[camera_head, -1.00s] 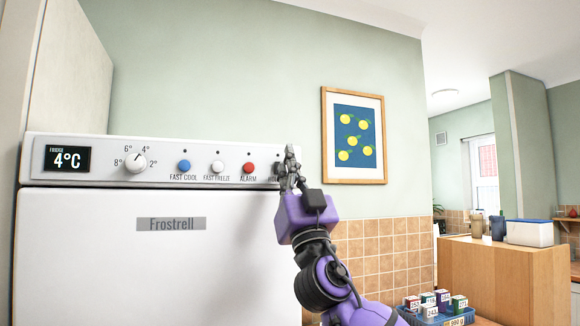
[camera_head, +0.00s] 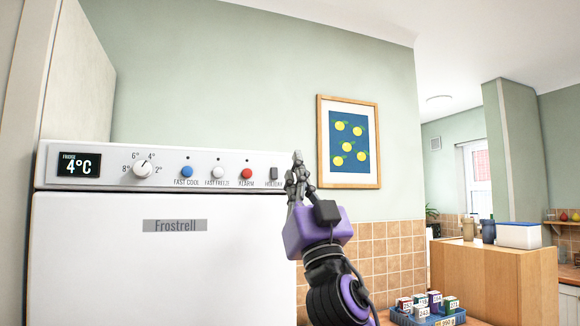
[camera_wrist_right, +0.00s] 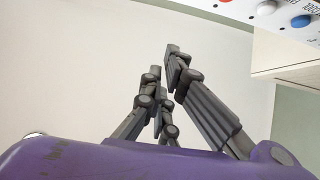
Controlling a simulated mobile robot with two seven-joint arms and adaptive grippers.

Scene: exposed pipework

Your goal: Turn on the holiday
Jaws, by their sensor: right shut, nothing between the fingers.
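The fridge's control panel (camera_head: 110,168) runs along its top. The HOLIDAY switch (camera_head: 274,173) is a small dark rocker at the panel's right end, with its label below, partly hidden at its right. I cannot tell which way the rocker is tipped. My right gripper (camera_head: 298,157) points up, just right of the switch in the picture, with no contact visible. Its fingers (camera_wrist_right: 165,62) are shut and empty in the right wrist view. My left gripper is not in view.
Left of the switch are the red ALARM button (camera_head: 246,173), white FAST FREEZE button (camera_head: 218,172), blue FAST COOL button (camera_head: 187,172) and a round dial (camera_head: 143,169). A framed lemon picture (camera_head: 349,181) hangs behind. A blue crate (camera_head: 418,321) with small boxes stands lower right.

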